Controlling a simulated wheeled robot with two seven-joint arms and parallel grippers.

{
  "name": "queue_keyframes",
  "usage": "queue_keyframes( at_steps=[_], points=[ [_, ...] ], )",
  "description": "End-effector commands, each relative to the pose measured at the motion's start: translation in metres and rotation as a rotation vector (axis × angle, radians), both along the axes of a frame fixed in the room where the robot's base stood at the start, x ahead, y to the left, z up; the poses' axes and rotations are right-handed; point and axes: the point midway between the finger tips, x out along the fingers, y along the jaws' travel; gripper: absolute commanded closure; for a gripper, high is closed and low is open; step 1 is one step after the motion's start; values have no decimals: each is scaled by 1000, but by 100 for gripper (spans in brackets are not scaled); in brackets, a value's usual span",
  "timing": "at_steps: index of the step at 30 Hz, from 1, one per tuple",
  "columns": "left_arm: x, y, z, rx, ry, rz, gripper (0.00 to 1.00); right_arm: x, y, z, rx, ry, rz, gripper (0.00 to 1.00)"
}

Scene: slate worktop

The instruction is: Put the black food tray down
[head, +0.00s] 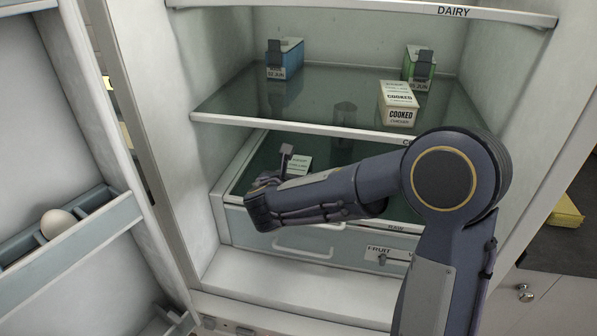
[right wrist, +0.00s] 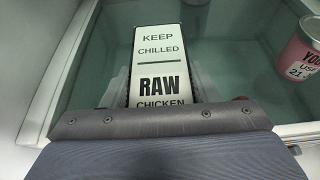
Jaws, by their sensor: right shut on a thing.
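The black food tray shows mainly as its white label reading "KEEP CHILLED RAW CHICKEN" (right wrist: 160,62), with narrow dark edges, in the right wrist view. In the head view its pale label (head: 297,164) shows over the lower glass shelf (head: 262,150), just beyond my right gripper (head: 284,165). My right gripper is shut on the tray; its fingers lie along the label's sides in the wrist view. The tray's near part is hidden by the gripper. I cannot tell whether its underside touches the glass. My left gripper is not in view.
A white "COOKED" box (head: 398,104), a blue carton (head: 285,59) and a green carton (head: 418,66) stand on the middle shelf (head: 300,124) above. A pink pot (right wrist: 302,50) stands right of the tray. The open door (head: 75,225) holds an egg (head: 57,223).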

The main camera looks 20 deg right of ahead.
Motion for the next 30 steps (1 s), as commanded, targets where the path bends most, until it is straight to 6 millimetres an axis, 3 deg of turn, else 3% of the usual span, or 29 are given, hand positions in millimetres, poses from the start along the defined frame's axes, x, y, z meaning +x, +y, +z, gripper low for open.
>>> queue_keyframes(
  at_steps=[8, 10, 22, 23, 27, 30],
  points=[
    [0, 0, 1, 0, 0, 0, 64, 37, -29, 0, -2, -1, -4, 83],
    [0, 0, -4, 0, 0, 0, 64, 34, -26, -13, -1, 2, 0, 83],
    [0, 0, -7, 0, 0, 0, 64, 34, -26, -17, -1, -2, 0, 83],
    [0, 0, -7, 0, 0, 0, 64, 34, -26, -18, 0, 0, -1, 44],
    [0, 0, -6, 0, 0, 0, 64, 34, -26, -17, 0, 0, -1, 26],
    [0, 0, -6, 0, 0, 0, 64, 34, -26, -17, 0, 0, -1, 24]
  ],
)
